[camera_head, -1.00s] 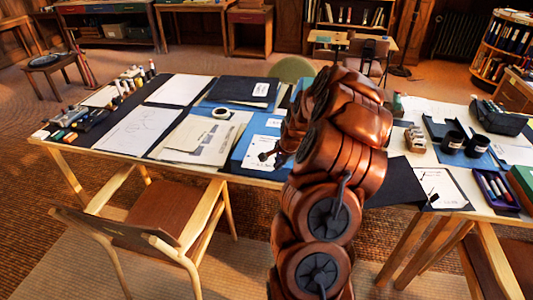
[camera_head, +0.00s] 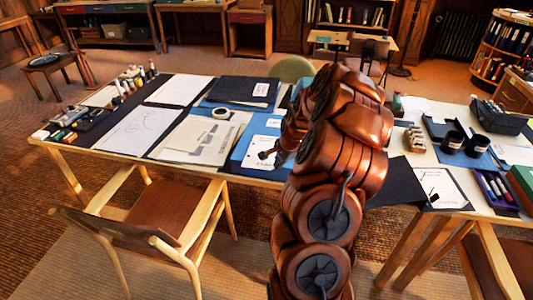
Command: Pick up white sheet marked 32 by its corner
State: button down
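Several white sheets lie on the drafting table; no number 32 can be read on any of them. One white sheet (camera_head: 262,148) lies on a blue folder (camera_head: 241,152) at the table's front edge, left of my arm, and part of it is hidden by my arm. My gripper (camera_head: 264,155) shows as a small dark shape over that sheet. Its fingers are too small and too covered to tell whether they are open or touch the paper. Other white sheets (camera_head: 180,89) and (camera_head: 133,130) lie further left, and another white sheet (camera_head: 443,188) lies on the right.
A tape roll (camera_head: 221,113) rests on beige paper (camera_head: 200,138). A dark folder (camera_head: 240,90) lies behind it. A wooden chair (camera_head: 160,215) stands in front of the table.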

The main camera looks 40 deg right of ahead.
notch_tip(320, 180, up, 7)
dwell(1.5)
dwell(0.3)
